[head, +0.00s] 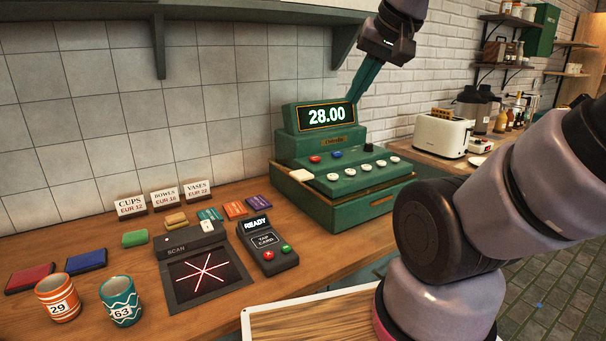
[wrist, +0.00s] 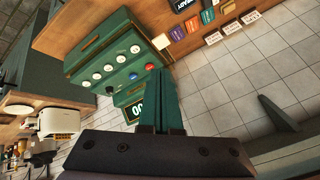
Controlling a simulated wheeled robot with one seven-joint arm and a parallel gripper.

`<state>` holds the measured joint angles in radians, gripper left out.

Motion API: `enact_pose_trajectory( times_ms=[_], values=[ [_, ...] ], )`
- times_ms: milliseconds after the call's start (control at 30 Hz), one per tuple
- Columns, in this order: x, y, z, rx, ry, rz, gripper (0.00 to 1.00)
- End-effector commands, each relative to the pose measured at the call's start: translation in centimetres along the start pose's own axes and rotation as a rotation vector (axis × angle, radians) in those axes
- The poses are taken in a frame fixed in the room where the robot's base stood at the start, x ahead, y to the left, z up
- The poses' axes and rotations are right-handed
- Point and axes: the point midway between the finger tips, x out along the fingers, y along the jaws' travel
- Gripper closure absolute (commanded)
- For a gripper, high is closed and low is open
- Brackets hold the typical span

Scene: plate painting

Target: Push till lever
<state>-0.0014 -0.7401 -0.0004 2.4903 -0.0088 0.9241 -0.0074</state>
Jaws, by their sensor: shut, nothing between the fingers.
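The green till (head: 340,205) stands on the wooden counter, its display (head: 327,115) reading 28.00. It also shows, turned round, in the wrist view (wrist: 92,65). A small dark knob (head: 368,147) stands at the right of its key panel, also in the wrist view (wrist: 110,90); I cannot tell whether it is the lever. In the wrist view the fingers (wrist: 163,75) hide part of the display.
A card reader (head: 268,247), a scanner (head: 197,275), two cups (head: 58,298) (head: 121,301) and price signs (head: 166,202) are left of the till. A shelf bracket (head: 158,45) hangs above. A toaster (head: 441,137) is on the right.

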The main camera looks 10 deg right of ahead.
Motion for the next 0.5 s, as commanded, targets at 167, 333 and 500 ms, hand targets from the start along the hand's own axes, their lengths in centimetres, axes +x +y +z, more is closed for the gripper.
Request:
enact_pose_trajectory(
  times_ms=[167,333,500],
  values=[
    [1.8,-0.8,-1.8,-0.090,-0.082,0.042,1.00],
    [5.8,-2.3,-4.7,-0.267,-0.232,0.104,1.00],
    [11.2,-3.6,-7.1,-0.455,-0.392,0.148,1.00]
  ],
)
